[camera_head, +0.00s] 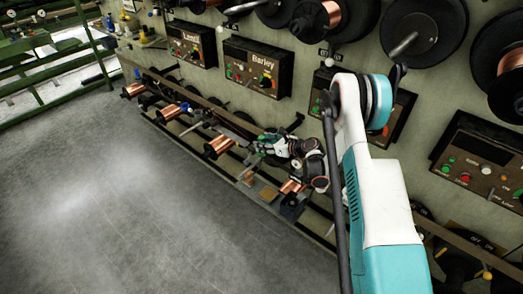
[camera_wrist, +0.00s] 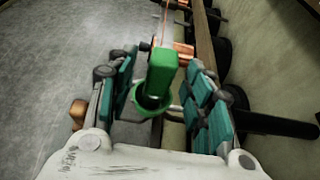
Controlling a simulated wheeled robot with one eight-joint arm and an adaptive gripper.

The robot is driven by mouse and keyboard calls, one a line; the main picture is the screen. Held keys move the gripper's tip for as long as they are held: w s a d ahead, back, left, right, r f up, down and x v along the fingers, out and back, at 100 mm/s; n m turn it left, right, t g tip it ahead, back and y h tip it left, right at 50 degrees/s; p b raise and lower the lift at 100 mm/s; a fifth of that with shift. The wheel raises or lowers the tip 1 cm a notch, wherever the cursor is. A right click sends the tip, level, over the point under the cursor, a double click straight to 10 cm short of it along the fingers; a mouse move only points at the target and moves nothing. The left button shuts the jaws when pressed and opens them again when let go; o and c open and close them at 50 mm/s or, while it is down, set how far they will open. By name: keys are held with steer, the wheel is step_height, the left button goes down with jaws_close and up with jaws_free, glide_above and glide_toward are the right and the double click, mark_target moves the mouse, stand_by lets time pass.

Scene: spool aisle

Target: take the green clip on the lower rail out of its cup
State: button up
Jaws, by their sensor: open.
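The green clip (camera_wrist: 163,70) is in the middle of the wrist view, with a blocky body and a rounded, ring-like green part at its near end. My gripper (camera_wrist: 160,72) is open, with one teal-padded finger to the left of the clip and one to the right. Gaps show on both sides, so neither finger visibly touches it. In the head view my gripper (camera_head: 262,148) is at the lower rail, and the clip is too small and covered to tell there.
Copper spools (camera_head: 218,147) sit along the lower rail, with another (camera_head: 292,188) near my gripper. Control boxes labelled Lead (camera_head: 190,43) and Barley (camera_head: 257,66) are on the wall above. The grey floor (camera_head: 120,200) to the left is clear. Green railing (camera_head: 60,60) stands at the far left.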

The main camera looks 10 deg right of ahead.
steer(key=shift+x, duration=1.15)
jaws_close()
step_height(320, 180, up, 20)
steer(key=p, duration=0.6)
steer(key=shift+p, duration=0.3)
